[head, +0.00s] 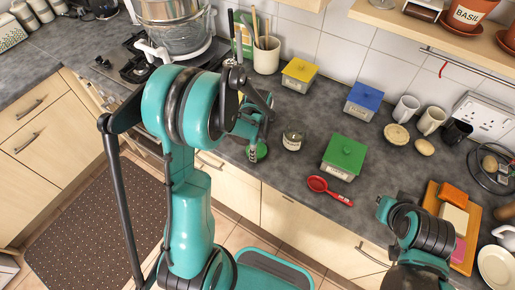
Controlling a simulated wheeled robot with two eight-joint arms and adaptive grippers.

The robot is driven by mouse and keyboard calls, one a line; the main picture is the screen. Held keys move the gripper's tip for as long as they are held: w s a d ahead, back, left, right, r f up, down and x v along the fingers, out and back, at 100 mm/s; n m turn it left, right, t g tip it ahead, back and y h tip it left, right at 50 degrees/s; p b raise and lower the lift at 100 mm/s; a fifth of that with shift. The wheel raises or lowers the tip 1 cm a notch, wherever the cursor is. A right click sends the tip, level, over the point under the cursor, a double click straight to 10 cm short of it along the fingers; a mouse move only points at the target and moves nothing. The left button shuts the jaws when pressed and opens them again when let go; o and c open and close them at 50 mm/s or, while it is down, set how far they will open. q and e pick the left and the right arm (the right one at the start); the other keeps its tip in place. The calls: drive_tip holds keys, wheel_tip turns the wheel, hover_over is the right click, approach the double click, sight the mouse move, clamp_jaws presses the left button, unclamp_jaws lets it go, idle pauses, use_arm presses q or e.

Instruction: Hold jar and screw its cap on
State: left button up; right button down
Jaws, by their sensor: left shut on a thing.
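A small glass jar (293,140) with a pale label stands upright on the grey counter. I cannot tell whether its top is open. My left gripper (257,139) points down at the counter's front edge, left of the jar and apart from it. It is shut on a small round green thing (261,151), which looks like a cap; the fingers hide part of it. My right arm shows at the lower right, but I do not see its fingers.
Green (345,152), blue (366,97) and yellow (300,71) lidded boxes stand right of and behind the jar. A red spoon (321,185) lies near the front edge. Mugs (406,109) stand at the back right. Bare counter surrounds the jar.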

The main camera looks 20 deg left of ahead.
sight(259, 150)
use_arm(q)
drive_tip(key=r, duration=0.2)
drive_tip(key=r+p, duration=0.1)
drive_tip(key=r, duration=0.1)
drive_tip(key=shift+d+r, duration=0.2)
drive_tip(key=shift+r, duration=0.1)
drive_tip(key=s+d+r+p, duration=0.2)
drive_tip(key=d+r, duration=0.4)
drive_tip(key=d, duration=0.5)
drive_tip(key=shift+s+r, duration=0.15)
drive_tip(key=shift+s, duration=0.45)
drive_tip(key=shift+a, duration=0.1)
